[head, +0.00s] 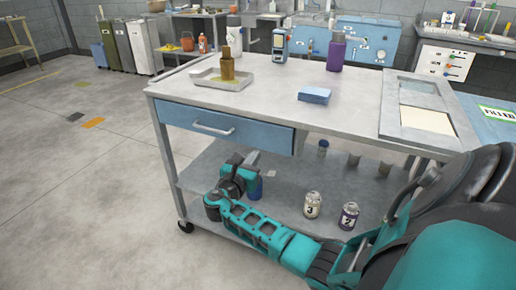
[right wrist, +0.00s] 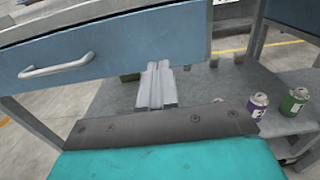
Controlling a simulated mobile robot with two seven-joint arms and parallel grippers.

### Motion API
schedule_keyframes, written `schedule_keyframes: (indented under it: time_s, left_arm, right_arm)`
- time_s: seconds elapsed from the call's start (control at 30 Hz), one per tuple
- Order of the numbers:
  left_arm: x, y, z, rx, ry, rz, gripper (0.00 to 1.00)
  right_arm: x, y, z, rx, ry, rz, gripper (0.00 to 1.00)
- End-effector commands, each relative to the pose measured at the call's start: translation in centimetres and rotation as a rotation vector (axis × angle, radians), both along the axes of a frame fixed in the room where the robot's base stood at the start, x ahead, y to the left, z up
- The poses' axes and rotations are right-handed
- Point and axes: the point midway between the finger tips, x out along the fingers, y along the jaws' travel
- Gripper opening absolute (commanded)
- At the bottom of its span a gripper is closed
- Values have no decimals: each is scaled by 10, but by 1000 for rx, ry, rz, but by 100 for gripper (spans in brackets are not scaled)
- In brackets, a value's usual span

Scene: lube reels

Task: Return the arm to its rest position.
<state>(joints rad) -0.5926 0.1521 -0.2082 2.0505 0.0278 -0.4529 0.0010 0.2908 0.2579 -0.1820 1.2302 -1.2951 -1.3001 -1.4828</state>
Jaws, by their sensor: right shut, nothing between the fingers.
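My teal right arm reaches in from the lower right of the head view and lies low in front of the cart (head: 300,100). Its gripper (head: 252,158) is below the cart's blue drawer (head: 222,128), at the level of the lower space. In the right wrist view the two fingers of the right gripper (right wrist: 156,84) are together, with nothing between them. The drawer front (right wrist: 110,50) with its pale handle stands close above and beyond them. My left gripper is not in view.
On the cart top are a tray (head: 222,79) with a brown bottle, a blue sponge (head: 314,95) and a purple bottle (head: 336,52). The floor at left is clear.

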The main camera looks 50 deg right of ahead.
Motion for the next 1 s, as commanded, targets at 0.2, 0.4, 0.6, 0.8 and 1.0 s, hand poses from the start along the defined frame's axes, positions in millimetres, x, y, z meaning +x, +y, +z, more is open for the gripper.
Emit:
schedule_keyframes:
  time_s: [0.2,0.4,0.6,0.8,1.0]
  left_arm:
    - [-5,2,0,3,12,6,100]
    - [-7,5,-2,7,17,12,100]
    - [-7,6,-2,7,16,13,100]
    - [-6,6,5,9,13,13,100]
    - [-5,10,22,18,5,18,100]
  right_arm:
    - [-14,39,0,2,1,1,0]
    - [-20,53,0,0,-1,-1,0]
    - [-20,55,0,0,0,-1,0]
    - [-29,64,-26,153,-60,65,0]
    - [-73,124,-103,807,-349,168,0]
